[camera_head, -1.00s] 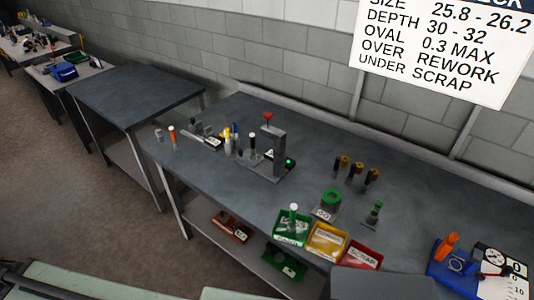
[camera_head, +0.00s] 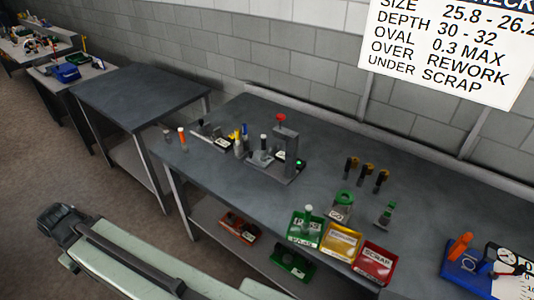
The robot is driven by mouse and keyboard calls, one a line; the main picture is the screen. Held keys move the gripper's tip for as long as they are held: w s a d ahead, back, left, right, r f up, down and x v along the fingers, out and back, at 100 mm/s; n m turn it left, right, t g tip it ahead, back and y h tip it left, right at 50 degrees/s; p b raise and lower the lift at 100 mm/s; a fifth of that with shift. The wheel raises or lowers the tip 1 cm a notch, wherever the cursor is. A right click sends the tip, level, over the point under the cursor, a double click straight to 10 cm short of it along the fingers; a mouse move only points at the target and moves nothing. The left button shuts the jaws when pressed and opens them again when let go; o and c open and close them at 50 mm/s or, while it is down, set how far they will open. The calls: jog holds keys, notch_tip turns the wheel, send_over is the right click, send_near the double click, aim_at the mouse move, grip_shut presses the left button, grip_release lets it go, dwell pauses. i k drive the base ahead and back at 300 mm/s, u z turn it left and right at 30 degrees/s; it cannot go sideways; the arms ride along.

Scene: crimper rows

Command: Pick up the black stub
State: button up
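Three short upright pieces with black lower parts and gold-brown tops stand in a row on the grey bench: a left one (camera_head: 348,169), a middle one (camera_head: 365,174) and a right one (camera_head: 382,181). I cannot tell which of them, if any, is the black stub. A pale green arm part of mine (camera_head: 150,265) with a dark end crosses the lower left, well apart from the row. No gripper fingers can be made out.
A grey press (camera_head: 285,155) with a red knob stands left of the row. A green ring gauge (camera_head: 341,205) and a green-topped plug (camera_head: 386,213) stand in front. Green (camera_head: 305,236), yellow (camera_head: 341,251) and red (camera_head: 375,267) bins line the front edge.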

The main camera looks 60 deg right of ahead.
aim_at(264, 158)
jog(key=z, duration=0.1)
jog(key=i, duration=1)
jog(key=u, duration=0.05)
